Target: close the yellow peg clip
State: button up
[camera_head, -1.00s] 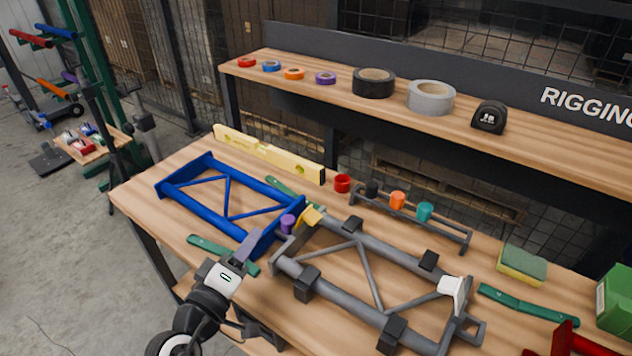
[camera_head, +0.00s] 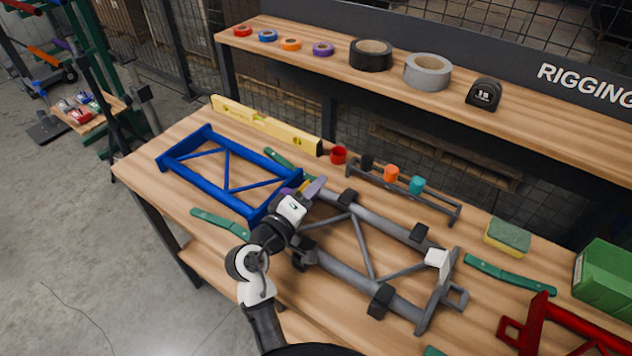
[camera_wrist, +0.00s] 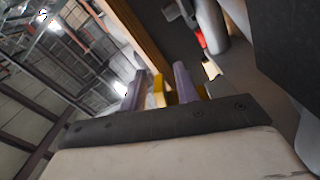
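My gripper (camera_head: 312,190) is over that end and hides most of the clip in the head view. In the wrist view, yellow parts of the clip (camera_wrist: 158,91) show between and beside the two purple-grey fingers of my gripper (camera_wrist: 160,85). The fingers stand apart, with a gap between them. Whether either finger touches the clip, and how far the clip is open, I cannot tell. A white clip (camera_head: 437,258) sits at the frame's right end.
A blue frame (camera_head: 228,190) lies left of my gripper. Behind are a yellow level (camera_head: 265,125), a red cup (camera_head: 338,155) and a rack of coloured cups (camera_head: 415,197). Green-handled tools and a red frame (camera_head: 540,325) lie on the bench. A shelf stands behind.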

jog(key=shift+w+d, duration=0.3)
jog(key=shift+w, duration=0.1)
grip_shut()
jog(key=shift+r, duration=0.1)
